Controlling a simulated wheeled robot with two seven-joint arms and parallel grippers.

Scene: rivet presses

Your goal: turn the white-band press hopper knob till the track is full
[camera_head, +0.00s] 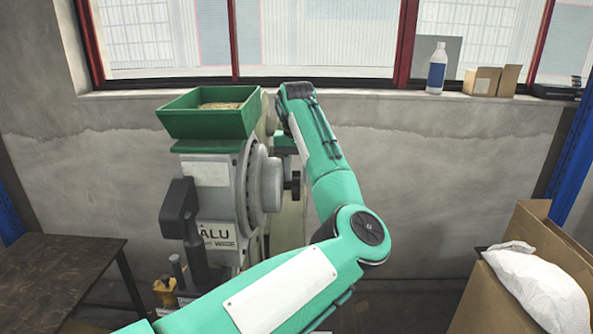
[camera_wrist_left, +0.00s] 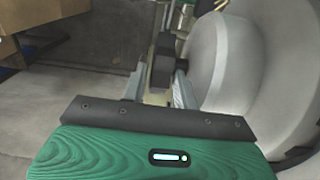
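The press (camera_head: 213,190) stands left of centre in the head view, with a green hopper (camera_head: 207,122) on top holding tan pieces. A round grey housing (camera_head: 262,187) is on its right side; it fills the right of the left wrist view (camera_wrist_left: 237,65). A dark knob (camera_head: 293,184) sticks out beside it. In the left wrist view the knob (camera_wrist_left: 160,72) lies between the fingers of my left gripper (camera_wrist_left: 160,82). The fingers are apart, with a small gap at the left finger; contact at the right is unclear. The track's fill cannot be seen. My right gripper is out of view.
A dark table (camera_head: 62,268) stands at the left. A cardboard box (camera_head: 520,235) with a white bag (camera_head: 540,287) stands at the right. A bottle (camera_head: 437,68) and small boxes (camera_head: 490,80) are on the windowsill. Open floor lies right of the press.

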